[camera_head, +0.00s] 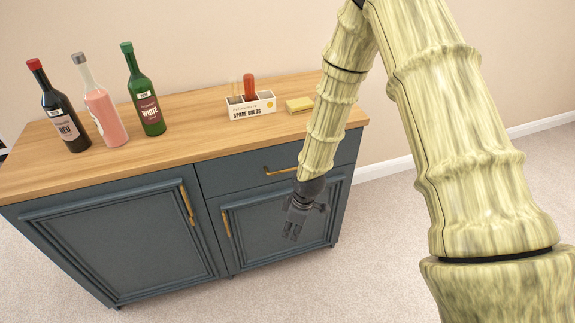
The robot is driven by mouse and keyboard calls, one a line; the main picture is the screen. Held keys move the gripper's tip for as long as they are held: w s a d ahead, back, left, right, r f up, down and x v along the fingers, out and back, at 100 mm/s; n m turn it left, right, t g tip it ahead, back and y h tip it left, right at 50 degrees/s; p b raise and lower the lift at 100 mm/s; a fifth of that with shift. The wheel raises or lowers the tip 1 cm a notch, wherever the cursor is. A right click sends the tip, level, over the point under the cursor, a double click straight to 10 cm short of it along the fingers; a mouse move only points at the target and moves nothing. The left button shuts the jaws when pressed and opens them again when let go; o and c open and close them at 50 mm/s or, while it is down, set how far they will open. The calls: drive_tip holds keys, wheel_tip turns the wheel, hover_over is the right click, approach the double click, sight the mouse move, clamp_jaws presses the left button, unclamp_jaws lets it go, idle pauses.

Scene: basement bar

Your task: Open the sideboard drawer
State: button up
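The sideboard (120,245) is dark blue-grey with a wooden top. Its one visible drawer (228,173) is at the upper right of the front, above the right door, and looks shut. The drawer's brass handle (280,171) is a horizontal bar, its right end running up to my arm. My gripper (292,238) hangs fingers down in front of the right door, lower than the drawer handle and a little to its right. It looks apart from the handle. The fingers are small and dark, and I cannot tell how far apart they are.
On the top stand a red-capped dark bottle (62,115), a pink bottle (103,108), a green bottle (146,100), a white spare-bulbs box (250,107) and a yellow sponge (299,104). The left door (125,250) and right door (262,235) have vertical brass handles. Carpet (380,245) in front is clear.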

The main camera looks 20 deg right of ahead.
drive_tip(key=w+d+r+n, duration=0.1)
drive_tip(key=w+r+n, duration=0.2)
drive_tip(key=w+r, duration=0.55)
drive_tip(key=n+t+h, duration=0.1)
drive_tip(key=n+h, duration=0.1)
drive_tip(key=n, duration=0.2)
approach(288, 171)
drive_tip(key=shift+w+d+f+p, duration=0.1)
drive_tip(key=shift+w+f+p, duration=0.25)
drive_tip(key=shift+f, duration=0.9)
drive_tip(key=shift+w+f+p, duration=0.25)
drive_tip(key=shift+f+p, duration=0.05)
drive_tip(key=shift+f, duration=0.95)
drive_tip(key=shift+w+d+f+p, duration=0.1)
drive_tip(key=shift+w+f+p, duration=0.2)
drive_tip(key=shift+f, duration=0.95)
clamp_jaws()
